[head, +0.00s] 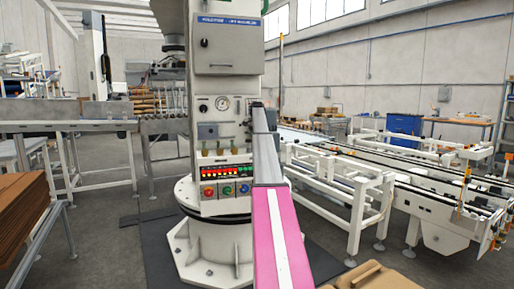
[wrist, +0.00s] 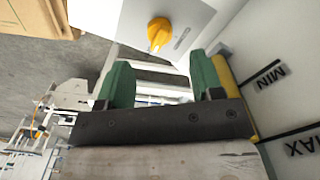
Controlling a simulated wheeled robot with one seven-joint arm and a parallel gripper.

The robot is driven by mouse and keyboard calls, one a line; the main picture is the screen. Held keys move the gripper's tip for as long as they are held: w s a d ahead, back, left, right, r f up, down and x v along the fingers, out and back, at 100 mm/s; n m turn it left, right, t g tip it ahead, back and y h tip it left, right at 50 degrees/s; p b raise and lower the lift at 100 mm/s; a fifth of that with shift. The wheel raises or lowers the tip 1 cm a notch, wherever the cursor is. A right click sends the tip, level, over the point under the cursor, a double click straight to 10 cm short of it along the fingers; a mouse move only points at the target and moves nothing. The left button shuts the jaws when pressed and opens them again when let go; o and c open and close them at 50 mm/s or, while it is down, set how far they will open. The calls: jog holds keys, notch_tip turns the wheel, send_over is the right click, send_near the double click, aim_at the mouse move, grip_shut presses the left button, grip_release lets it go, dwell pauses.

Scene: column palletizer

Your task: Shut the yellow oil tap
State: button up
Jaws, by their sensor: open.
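A yellow-orange knob (wrist: 158,33), which looks like the oil tap, sits on a pale panel (wrist: 183,18) at the top of the wrist view. A small label is beside it, too small to read. My gripper (wrist: 160,60) is open, with its two green fingers apart and nothing between them. The knob shows beyond the fingertips, in line with the gap, and the fingers do not appear to touch it. In the head view I cannot make out the knob; my arm runs up to the right side of the white column (head: 225,130).
A yellow upright strip (wrist: 236,95) beside MIN and MAX markings (wrist: 268,77) is close to the right finger. The column carries a gauge and a button panel (head: 226,180). A white conveyor (head: 400,180) stands right. Stacked brown sheets (head: 28,212) are at left. Cardboard (wrist: 35,18) shows in the wrist view.

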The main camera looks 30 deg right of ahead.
notch_tip(320, 180, down, 6)
jog(key=shift+f, duration=0.2)
jog(key=c, duration=0.9)
